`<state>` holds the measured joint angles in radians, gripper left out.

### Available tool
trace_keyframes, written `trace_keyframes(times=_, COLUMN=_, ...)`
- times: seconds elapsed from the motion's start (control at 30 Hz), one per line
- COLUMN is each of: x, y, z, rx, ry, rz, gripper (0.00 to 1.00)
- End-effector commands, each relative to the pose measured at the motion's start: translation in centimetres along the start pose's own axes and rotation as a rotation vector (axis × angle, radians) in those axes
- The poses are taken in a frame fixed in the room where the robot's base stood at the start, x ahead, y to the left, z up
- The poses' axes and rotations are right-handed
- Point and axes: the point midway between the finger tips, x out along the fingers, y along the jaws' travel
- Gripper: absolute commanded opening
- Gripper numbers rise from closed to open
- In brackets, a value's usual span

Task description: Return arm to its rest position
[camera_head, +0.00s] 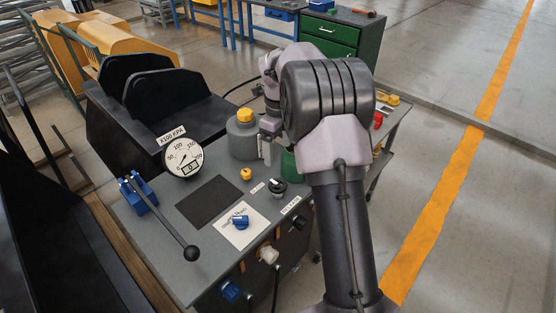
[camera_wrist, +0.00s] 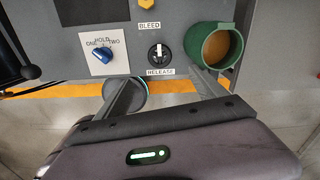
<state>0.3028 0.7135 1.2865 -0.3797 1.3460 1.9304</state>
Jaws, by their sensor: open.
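My arm rises on the right in the head view and bends over the bench (camera_head: 183,270). My gripper (camera_head: 268,148) is partly hidden there behind my own arm, near a grey bottle (camera_head: 243,140) and a green container (camera_head: 289,164). In the wrist view my gripper (camera_wrist: 168,88) has its two fingers spread wide with nothing between them. The black release knob (camera_wrist: 159,52) shows beyond the gap, and the green container (camera_wrist: 232,60) stands beyond the right finger.
A blue piece (camera_head: 240,221) sits on a white card. A pressure gauge (camera_head: 183,158) and long lever (camera_head: 160,215) stand at left. Couplers, one blue (camera_head: 231,291) and one white (camera_head: 268,254), are on the front face. Open floor (camera_head: 465,230) lies at right.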

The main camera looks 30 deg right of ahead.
Motion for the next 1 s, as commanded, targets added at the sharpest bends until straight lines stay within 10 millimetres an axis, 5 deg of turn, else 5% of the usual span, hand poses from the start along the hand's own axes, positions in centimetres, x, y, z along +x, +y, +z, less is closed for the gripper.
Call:
trace_keyframes(times=0.17, x=-2.3, y=0.0, z=0.0, rx=0.001, ry=-0.001, rz=0.001, gripper=0.81)
trace_keyframes(times=0.67, x=-2.9, y=0.4, z=0.0, rx=-0.025, ry=-0.006, rz=-0.002, gripper=0.81)
trace_keyframes(times=0.77, x=-6.7, y=3.5, z=-0.1, rx=-0.232, ry=-0.052, rz=-0.033, gripper=0.81)
trace_keyframes(times=0.9, x=-13.9, y=13.4, z=-3.0, rx=-0.836, ry=-0.155, rz=-0.154, gripper=0.81)
trace_keyframes(times=1.0, x=-16.2, y=20.9, z=-6.8, rx=-1.290, ry=-0.200, rz=-0.285, gripper=0.81)
